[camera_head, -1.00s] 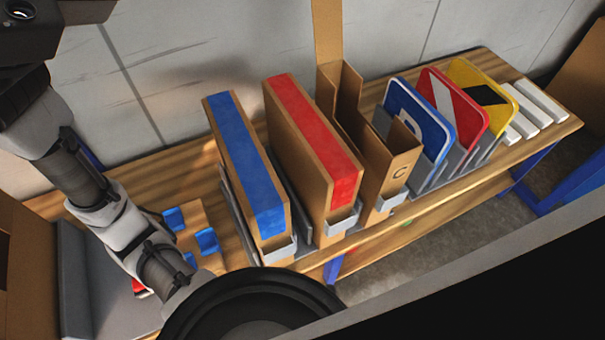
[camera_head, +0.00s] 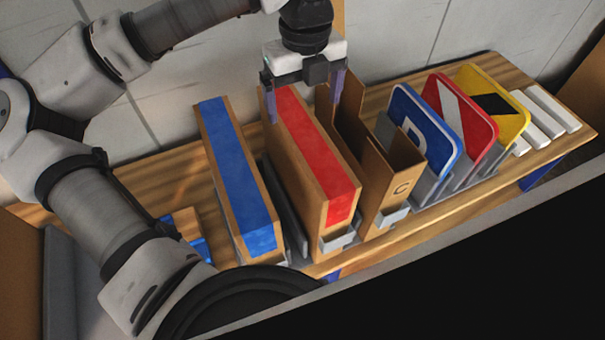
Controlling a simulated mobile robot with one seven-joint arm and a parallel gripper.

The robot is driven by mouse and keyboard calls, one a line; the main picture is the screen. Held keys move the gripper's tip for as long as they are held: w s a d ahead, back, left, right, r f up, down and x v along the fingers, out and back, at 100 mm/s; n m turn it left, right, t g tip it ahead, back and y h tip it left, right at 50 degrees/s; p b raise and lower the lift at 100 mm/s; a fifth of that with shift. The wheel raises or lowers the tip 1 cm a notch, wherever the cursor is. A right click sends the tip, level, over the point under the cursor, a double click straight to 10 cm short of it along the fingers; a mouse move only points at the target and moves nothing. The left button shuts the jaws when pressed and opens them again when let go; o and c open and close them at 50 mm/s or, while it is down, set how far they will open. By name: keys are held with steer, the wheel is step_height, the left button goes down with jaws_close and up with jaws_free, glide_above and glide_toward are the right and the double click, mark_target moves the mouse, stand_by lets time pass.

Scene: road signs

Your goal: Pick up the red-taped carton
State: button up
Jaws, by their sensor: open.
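The red-taped carton (camera_head: 309,144) is a tall, narrow brown box with a wide red strip along its top edge. My gripper (camera_head: 306,103) is open, pointing down over the far end of the red-taped carton. One finger shows at the left of the carton and the other at its right, near the open carton. I cannot tell how far the fingertips reach below the carton's top.
The blue-taped carton (camera_head: 238,178) stands to the left. The open carton C (camera_head: 398,188) stands close on the right. Further right are the blue P sign (camera_head: 425,130), a red-and-white sign (camera_head: 468,125), a yellow-and-black sign (camera_head: 502,112) and white blocks (camera_head: 552,108) on the wooden table (camera_head: 165,180).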

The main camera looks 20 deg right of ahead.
step_height(320, 180, down, 6)
steer(key=shift+r+p, duration=0.1)
steer(key=shift+p, duration=0.3)
steer(key=f, duration=0.1)
steer(key=f+p, duration=0.1)
steer(key=f, duration=0.1)
steer(key=f+p, duration=0.1)
steer(key=f, duration=0.1)
steer(key=shift+w+f, duration=0.15)
steer(key=shift+w, duration=0.25)
jaws_close()
